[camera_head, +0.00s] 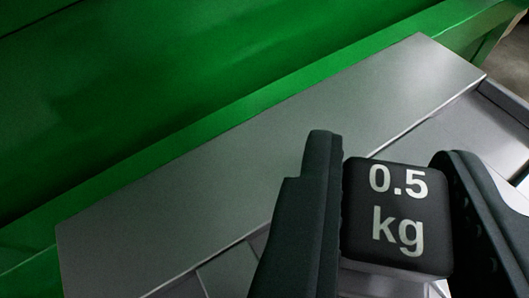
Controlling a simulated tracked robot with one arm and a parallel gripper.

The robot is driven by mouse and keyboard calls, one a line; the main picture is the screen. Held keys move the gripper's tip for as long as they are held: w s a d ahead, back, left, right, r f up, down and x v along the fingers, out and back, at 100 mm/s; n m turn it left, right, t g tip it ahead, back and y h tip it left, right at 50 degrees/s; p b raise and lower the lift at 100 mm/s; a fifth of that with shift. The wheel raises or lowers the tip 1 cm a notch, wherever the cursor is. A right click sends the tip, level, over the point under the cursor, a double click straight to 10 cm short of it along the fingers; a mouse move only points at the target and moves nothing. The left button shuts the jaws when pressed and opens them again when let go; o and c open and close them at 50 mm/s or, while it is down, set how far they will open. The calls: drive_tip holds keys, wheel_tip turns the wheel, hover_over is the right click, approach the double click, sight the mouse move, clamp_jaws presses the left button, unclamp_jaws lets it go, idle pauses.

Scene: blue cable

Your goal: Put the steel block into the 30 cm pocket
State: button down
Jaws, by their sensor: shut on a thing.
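My gripper (389,158) is shut on the steel block (397,238), with one dark finger on each side of it. The block's facing side is black and marked "0.5 kg" in pale letters. A lighter grey edge shows along its bottom. The block looks nearly upright in the picture, and I cannot tell how high it is held. No pocket marked 30 cm can be made out; the area below and behind the block is partly hidden by my gripper.
A long flat grey ledge (250,170) runs diagonally across the view. A green wall (130,100) rises behind it. Lower grey surfaces with seams (229,272) lie in front of the ledge, and a dark-edged grey part (505,105) is at the right. The ledge top is bare.

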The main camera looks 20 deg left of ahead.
sight(349, 233)
drive_tip(key=shift+w+a+f, duration=0.1)
drive_tip(key=shift+w+a, duration=0.1)
drive_tip(key=shift+a, duration=0.1)
wheel_tip(349, 233, down, 3)
drive_tip(key=shift+r+b, duration=0.1)
drive_tip(key=shift+b, duration=0.7)
drive_tip(key=shift+s+a+f, duration=0.1)
drive_tip(key=shift+s+f, duration=0.05)
drive_tip(key=shift+f, duration=0.15)
drive_tip(key=c, duration=1.1)
unclamp_jaws()
drive_tip(key=shift+f, duration=0.1)
drive_tip(key=shift+a, duration=0.1)
drive_tip(key=shift+f, duration=0.15)
